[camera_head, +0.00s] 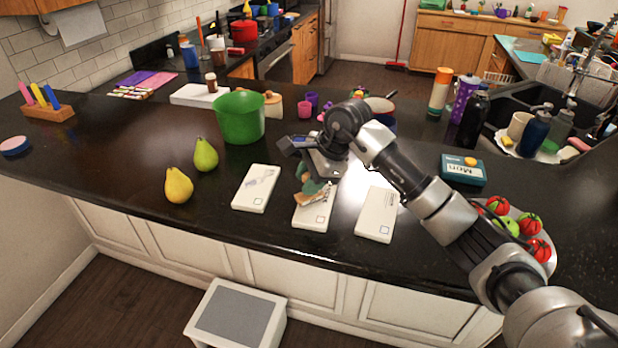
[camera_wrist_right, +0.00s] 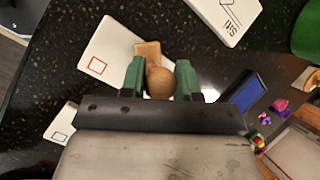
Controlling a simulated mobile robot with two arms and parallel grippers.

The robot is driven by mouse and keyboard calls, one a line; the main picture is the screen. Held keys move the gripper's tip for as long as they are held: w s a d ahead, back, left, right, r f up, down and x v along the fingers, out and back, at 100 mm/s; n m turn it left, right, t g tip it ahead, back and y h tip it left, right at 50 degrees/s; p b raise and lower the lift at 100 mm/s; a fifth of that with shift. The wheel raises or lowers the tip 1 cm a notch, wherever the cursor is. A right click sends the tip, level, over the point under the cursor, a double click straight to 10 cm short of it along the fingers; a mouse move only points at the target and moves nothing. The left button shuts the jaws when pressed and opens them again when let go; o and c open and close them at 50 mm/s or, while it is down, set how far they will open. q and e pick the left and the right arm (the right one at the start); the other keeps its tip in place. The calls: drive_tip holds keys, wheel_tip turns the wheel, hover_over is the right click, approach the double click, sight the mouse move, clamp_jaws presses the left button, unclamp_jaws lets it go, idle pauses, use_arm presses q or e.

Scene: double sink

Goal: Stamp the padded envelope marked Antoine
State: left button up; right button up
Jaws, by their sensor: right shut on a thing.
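My right gripper (camera_head: 313,188) is shut on a wooden stamp (camera_head: 316,197) over the middle envelope (camera_head: 313,217). In the right wrist view the stamp's round knob (camera_wrist_right: 160,83) sits between the green fingers (camera_wrist_right: 160,80). I cannot tell whether the stamp touches the envelope. The middle envelope's red-outlined square (camera_wrist_right: 96,65) is clear; its name is hidden. The left envelope (camera_head: 255,188) reads "Siti" in the right wrist view (camera_wrist_right: 222,15). The right envelope (camera_head: 377,215) has a blue-outlined square (camera_wrist_right: 61,136); its name is too small to read. My left gripper is out of view.
A blue pad (camera_wrist_right: 243,90) lies beside the gripper. Two pears (camera_head: 179,186) and a green pot (camera_head: 240,117) stand left. A teal box (camera_head: 462,169) and a plate of tomatoes (camera_head: 543,262) are right. The counter's front edge is close to the envelopes.

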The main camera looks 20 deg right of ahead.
drive_tip(key=shift+w+r+p, duration=0.15)
drive_tip(key=shift+r+p, duration=0.15)
drive_tip(key=shift+r, duration=0.5)
drive_tip(key=shift+r+p, duration=0.95)
drive_tip(key=shift+r, duration=1.65)
